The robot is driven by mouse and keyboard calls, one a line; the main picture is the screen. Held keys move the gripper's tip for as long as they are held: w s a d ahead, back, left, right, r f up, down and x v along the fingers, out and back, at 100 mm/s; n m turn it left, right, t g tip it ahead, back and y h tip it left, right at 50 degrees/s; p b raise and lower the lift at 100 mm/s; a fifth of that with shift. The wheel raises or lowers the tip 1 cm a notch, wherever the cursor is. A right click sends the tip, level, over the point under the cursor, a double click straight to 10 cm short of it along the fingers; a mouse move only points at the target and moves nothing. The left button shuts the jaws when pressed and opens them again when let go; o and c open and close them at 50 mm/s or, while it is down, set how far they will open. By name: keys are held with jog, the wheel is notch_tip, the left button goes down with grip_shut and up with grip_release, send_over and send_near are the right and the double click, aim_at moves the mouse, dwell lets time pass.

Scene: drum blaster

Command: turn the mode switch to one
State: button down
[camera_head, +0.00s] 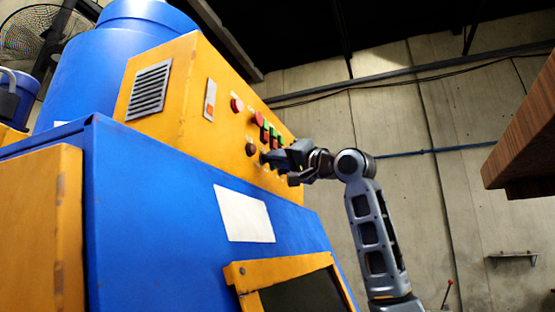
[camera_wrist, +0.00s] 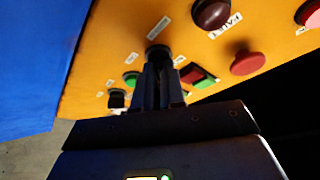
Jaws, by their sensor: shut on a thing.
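The yellow control panel (camera_head: 225,115) of the blue machine carries several buttons and dark knobs. In the wrist view, a black switch knob (camera_wrist: 157,52) sits on the panel (camera_wrist: 115,55), straight ahead of my gripper (camera_wrist: 156,72). My gripper's narrow fingers are shut on this knob, with the tips at its near side. The knob's pointer direction and its label cannot be read.
Around the knob are a dark red button (camera_wrist: 211,13), a red button (camera_wrist: 247,63), a green button (camera_wrist: 131,78), a red-green button pair (camera_wrist: 198,76) and another black knob (camera_wrist: 117,98). A wooden slab (camera_head: 520,130) is at the far right. Open space lies right of the machine.

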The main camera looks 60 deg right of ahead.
jog(key=shift+f, duration=0.1)
dwell(0.3)
jog(key=shift+w+d+n+g+y+b, duration=0.2)
jog(key=shift+n+y+b, duration=0.35)
jog(key=shift+n+y, duration=2.25)
jog(key=shift+s+d+n+g+y+b, duration=0.15)
jog(key=shift+n+g+y+b, duration=0.5)
jog(key=shift+n, duration=4)
jog(key=shift+w+d+n+t+y+b, duration=0.15)
jog(key=shift+n+y+b, duration=0.25)
jog(key=shift+n+y, duration=2.5)
jog(key=shift+s+n+h, duration=0.1)
jog(key=shift+n+h, duration=0.75)
jog(key=shift+n, duration=0.3)
jog(key=c, duration=1.2)
grip_release()
jog(key=shift+b+v, duration=1.1)
jog(key=shift+v, duration=2.8)
